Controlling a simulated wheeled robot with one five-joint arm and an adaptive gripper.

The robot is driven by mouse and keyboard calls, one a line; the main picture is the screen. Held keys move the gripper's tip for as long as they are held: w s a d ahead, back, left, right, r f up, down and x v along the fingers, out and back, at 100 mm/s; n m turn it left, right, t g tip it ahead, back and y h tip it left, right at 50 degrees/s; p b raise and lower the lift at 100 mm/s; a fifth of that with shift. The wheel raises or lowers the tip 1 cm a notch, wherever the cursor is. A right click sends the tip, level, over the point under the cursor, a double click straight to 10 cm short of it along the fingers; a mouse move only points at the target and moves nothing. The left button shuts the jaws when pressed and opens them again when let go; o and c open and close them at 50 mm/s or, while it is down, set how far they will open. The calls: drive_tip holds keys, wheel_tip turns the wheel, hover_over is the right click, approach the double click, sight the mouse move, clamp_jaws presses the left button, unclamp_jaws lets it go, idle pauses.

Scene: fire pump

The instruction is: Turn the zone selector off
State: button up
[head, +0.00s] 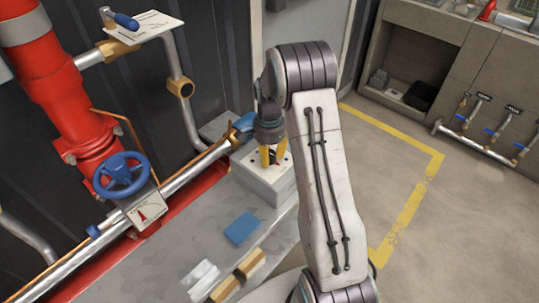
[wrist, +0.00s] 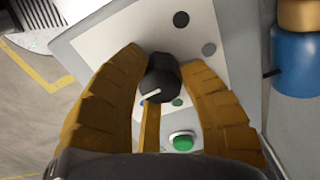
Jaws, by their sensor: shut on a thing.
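The zone selector is a black knob (wrist: 162,82) with a white pointer line, on the pale face of a control box (head: 266,187). In the wrist view the pointer slants toward the lower left. My gripper (head: 273,160) points down at the box top, its yellow fingers closed around the knob. In the wrist view they lie on both sides of it, with another finger below. In the head view the fingers hide most of the knob. Any position labels around the knob are covered or too small to read.
A green button (wrist: 182,141) and dark round spots (wrist: 181,19) share the panel. The box stands on a grey bench beside a silver pipe. Open floor lies right.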

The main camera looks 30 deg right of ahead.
drive_tip(key=shift+s+f+m, duration=0.1)
drive_tip(key=shift+s+m, duration=0.05)
drive_tip(key=shift+m, duration=0.55)
drive_tip(key=o, duration=1.2)
drive_tip(key=shift+r, duration=0.2)
wheel_tip(320, 180, up, 12)
drive_tip(key=shift+f, duration=0.15)
